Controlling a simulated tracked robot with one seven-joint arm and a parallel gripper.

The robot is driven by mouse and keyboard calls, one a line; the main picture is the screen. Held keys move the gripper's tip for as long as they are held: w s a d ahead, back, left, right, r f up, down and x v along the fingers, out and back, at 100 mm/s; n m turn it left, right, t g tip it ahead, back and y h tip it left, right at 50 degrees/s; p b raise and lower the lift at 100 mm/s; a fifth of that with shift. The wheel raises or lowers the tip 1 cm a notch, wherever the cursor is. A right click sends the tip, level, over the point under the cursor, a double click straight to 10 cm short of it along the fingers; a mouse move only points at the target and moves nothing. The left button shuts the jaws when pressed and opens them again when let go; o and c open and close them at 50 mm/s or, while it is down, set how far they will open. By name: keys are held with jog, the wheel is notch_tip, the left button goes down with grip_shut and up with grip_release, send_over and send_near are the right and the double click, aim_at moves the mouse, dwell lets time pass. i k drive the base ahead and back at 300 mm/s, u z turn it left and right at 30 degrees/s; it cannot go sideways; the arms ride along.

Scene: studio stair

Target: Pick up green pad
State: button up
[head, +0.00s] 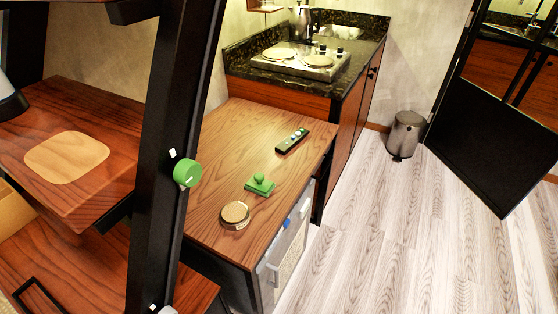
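The green pad (260,187) lies flat on a wooden cabinet top (215,150) in the middle of the head view. It is a small square plate with a rounded green knob on top. Nothing covers it from this side. My gripper is not in view, so I cannot tell where it is relative to the pad.
A round wooden-topped disc (235,214) lies in front of the pad, and a dark strip with buttons (292,141) lies behind it. A black post (168,130) with a green dial (187,173) stands to the left, beside wooden steps (105,190). Pale floor (390,235) is open at right.

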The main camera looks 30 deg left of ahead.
aim_at(257, 184)
jog(key=u, duration=0.35)
jog(key=i, duration=0.95)
jog(key=u, duration=0.65)
